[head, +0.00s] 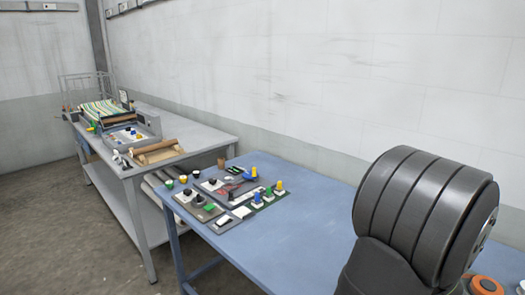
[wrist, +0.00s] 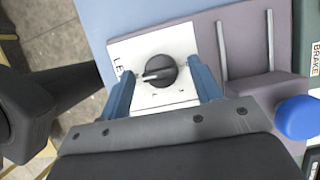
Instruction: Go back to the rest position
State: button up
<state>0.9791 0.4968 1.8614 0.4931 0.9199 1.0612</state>
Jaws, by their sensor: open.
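In the wrist view my gripper (wrist: 161,72) is open, with its two blue fingers apart. Between them in the picture shows a black rotary knob (wrist: 160,71) with a light pointer mark, on a white plate (wrist: 132,47) with partly hidden lettering starting "LE". Gaps show between the knob and both fingers, and nothing is held. How far the fingertips are above the plate I cannot tell. In the head view my gripper is out of sight; a dark rounded part of my arm fills the right side.
A blue mushroom-shaped knob (wrist: 297,118) and a "BRAKE" label lie right of my gripper. In the head view, control panels (head: 213,187) with several knobs and buttons sit on the blue table (head: 310,203). Behind left, a grey bench (head: 200,135) carries the press. A wall (head: 300,70) runs behind.

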jog(key=v, duration=1.8)
jog(key=x, duration=1.8)
jog(key=shift+f, duration=0.15)
jog(key=n+g+y, duration=0.1)
jog(key=n, duration=0.3)
jog(key=shift+w+d, duration=0.1)
jog(key=n+g, duration=0.1)
jog(key=n, duration=0.1)
jog(key=n+g, duration=0.1)
jog(key=n, duration=0.1)
jog(key=shift+w+n+y, duration=0.15)
jog(key=shift+n+y, duration=0.15)
jog(key=n+g, duration=0.1)
jog(key=n, duration=0.3)
jog(key=shift+w+n+g, duration=0.1)
jog(key=shift+n+g, duration=0.2)
jog(key=shift+g, duration=0.1)
jog(key=n+g+h, duration=0.1)
jog(key=n, duration=0.3)
jog(key=shift+n, duration=0.3)
jog(key=shift+g, duration=0.3)
